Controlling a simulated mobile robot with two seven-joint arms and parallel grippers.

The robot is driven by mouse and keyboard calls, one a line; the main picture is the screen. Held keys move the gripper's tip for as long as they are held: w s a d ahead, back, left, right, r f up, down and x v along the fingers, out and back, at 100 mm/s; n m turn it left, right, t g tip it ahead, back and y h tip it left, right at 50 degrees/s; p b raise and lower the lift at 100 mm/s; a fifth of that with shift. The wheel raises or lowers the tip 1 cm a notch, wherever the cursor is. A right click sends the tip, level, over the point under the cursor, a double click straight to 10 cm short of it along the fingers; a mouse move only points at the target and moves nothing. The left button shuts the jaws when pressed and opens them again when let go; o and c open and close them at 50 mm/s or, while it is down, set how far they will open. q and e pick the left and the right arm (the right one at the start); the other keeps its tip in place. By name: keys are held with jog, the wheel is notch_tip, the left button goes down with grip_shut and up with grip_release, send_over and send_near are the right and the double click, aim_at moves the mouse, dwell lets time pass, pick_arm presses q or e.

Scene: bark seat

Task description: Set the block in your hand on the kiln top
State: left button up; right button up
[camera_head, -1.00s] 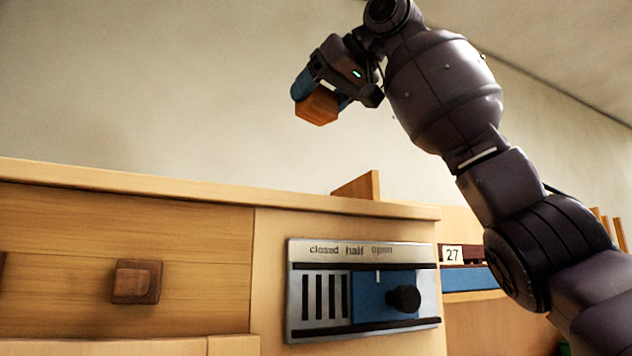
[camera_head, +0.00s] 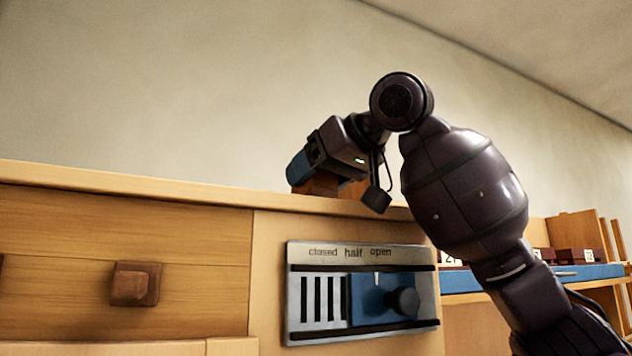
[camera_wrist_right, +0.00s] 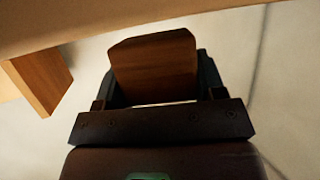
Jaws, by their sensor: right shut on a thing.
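A brown wooden block (camera_head: 322,184) is in my right gripper (camera_head: 310,175), partly hidden by the blue-tipped finger. In the right wrist view the block (camera_wrist_right: 153,68) sits between the two dark fingers, and my right gripper (camera_wrist_right: 155,85) is shut on it. In the head view the block is at the top edge of the wooden cabinet front (camera_head: 180,189), which I take to be the kiln. Its top surface is out of sight from this low angle, so I cannot tell whether the block touches it. My left gripper is not in view.
A slider panel (camera_head: 362,292) marked closed, half, open is on the cabinet front, right of a wooden knob (camera_head: 136,283). A wooden upright piece (camera_wrist_right: 40,78) stands left of the gripper in the wrist view. A blue-edged shelf (camera_head: 590,271) with dark blocks is at the right.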

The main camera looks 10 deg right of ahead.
jog(key=shift+d+f, duration=0.1)
jog(key=shift+f, duration=0.45)
jog(key=shift+f, duration=0.1)
jog(key=o, duration=0.9)
jog(key=shift+o, duration=0.2)
